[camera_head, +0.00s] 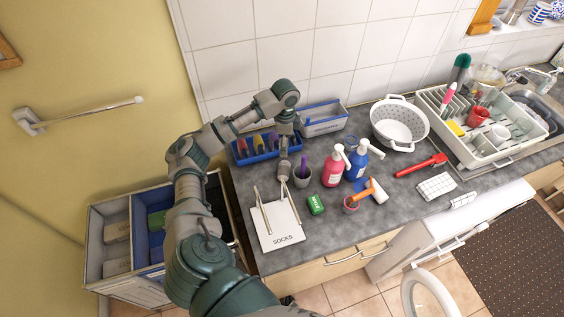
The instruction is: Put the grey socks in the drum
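I see no grey socks that I can make out. A white board marked SOCKS (281,239) lies at the counter's front left corner, with two thin beige bars over it. My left arm rises from the bottom and bends down over the counter. The round white door (428,294) of the washer stands open at the bottom; the drum's inside is hidden. My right gripper is not in view.
A blue tray (246,159) stands behind. A colander (399,122) and dish rack (482,137) stand to the right.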

